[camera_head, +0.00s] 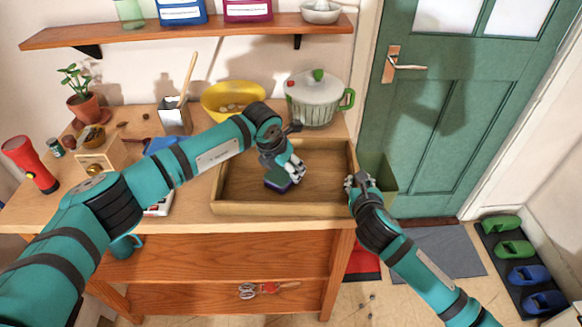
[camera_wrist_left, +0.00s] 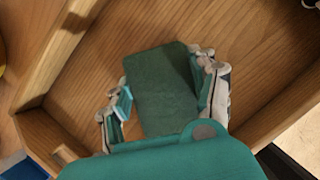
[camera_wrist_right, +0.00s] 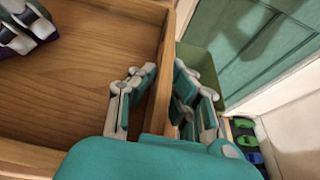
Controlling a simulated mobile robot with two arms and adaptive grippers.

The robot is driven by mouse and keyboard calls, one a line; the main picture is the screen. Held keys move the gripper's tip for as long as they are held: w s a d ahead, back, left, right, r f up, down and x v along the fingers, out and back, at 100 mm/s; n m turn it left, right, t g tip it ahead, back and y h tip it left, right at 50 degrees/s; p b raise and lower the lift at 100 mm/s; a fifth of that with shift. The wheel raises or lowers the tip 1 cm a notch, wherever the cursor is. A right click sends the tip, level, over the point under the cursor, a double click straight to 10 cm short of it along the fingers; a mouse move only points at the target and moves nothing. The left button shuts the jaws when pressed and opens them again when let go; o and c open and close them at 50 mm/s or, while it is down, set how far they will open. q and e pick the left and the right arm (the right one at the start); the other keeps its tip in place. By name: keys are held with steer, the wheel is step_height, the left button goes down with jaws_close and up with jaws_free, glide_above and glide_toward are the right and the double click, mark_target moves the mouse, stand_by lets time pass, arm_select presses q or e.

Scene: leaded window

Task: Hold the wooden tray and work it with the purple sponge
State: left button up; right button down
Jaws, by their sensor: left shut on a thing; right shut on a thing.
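The wooden tray (camera_head: 300,209) sits on the wooden bench near its right end. My right gripper (camera_head: 357,182) is shut on the tray's right wall; in the right wrist view one finger is inside and one outside the wall (camera_wrist_right: 161,95). The purple sponge (camera_head: 278,183) is in the tray, a little towards its front. My left gripper (camera_head: 288,172) is shut on it from above. In the left wrist view the sponge shows a dark green face (camera_wrist_left: 160,90) between the fingers. I cannot tell whether it presses on the tray floor.
A yellow bowl (camera_head: 226,97) and a white pot with green handles (camera_head: 316,97) stand behind the tray. A green bin (camera_head: 377,172) is right of it. A blue object (camera_head: 160,145) lies to the left. A shelf (camera_head: 190,34) hangs above; a green door (camera_head: 450,110) is at right.

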mark_target(263, 173)
arm_select(q)
steer(key=shift+a, duration=3.4)
steer(key=shift+s+d+f, duration=0.1)
steer(key=shift+d, duration=2.45)
arm_select(e)
steer(key=shift+a, duration=0.1)
arm_select(q)
steer(key=shift+d, duration=2.85)
steer(key=shift+r, duration=3.1)
steer(key=shift+r, duration=0.15)
steer(key=shift+r, duration=1.4)
